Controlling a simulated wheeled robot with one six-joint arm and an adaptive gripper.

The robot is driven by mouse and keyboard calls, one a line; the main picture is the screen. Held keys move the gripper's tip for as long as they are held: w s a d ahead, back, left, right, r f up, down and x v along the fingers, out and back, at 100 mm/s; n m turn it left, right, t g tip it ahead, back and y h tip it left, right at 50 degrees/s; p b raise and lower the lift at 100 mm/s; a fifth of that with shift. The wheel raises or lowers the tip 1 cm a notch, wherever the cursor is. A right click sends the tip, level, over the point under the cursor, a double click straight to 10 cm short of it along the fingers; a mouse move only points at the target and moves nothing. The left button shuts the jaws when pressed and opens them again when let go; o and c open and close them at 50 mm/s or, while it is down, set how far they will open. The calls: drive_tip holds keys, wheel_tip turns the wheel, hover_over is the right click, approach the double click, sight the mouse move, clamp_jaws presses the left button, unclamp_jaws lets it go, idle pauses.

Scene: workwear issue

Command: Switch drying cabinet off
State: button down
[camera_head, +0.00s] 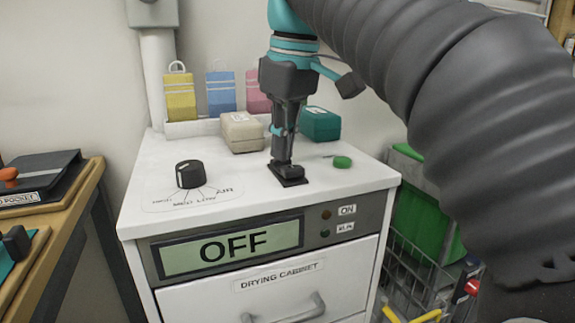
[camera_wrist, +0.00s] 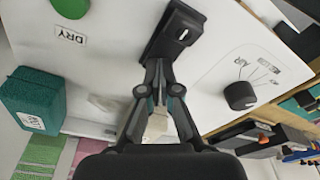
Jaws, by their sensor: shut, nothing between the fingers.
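The white drying cabinet (camera_head: 135,205) has a front display (camera_head: 232,247) that reads OFF. A black switch (camera_head: 290,178) in a dark base sits on the cabinet top; it also shows in the wrist view (camera_wrist: 176,30). My gripper (camera_head: 283,162) is shut and empty, pointing down with its tips at the switch. In the wrist view my gripper (camera_wrist: 158,72) reaches the near end of the switch; I cannot tell whether the tips touch it. The ON lamp (camera_head: 326,214) looks dark amber and the lamp below it (camera_head: 325,233) looks dark green.
A black knob (camera_head: 190,174) stands left of the switch and a green button (camera_head: 342,162) to its right. Behind are a beige box (camera_head: 241,132), a teal box (camera_head: 320,124) and small coloured bags (camera_head: 180,97). A wooden bench (camera_head: 75,225) stands left, a wire basket (camera_head: 415,270) right.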

drive_tip(key=shift+r+p, duration=1.35)
drive_tip(key=shift+p, duration=0.05)
drive_tip(key=shift+r+p, duration=0.4)
drive_tip(key=shift+r, duration=1.8)
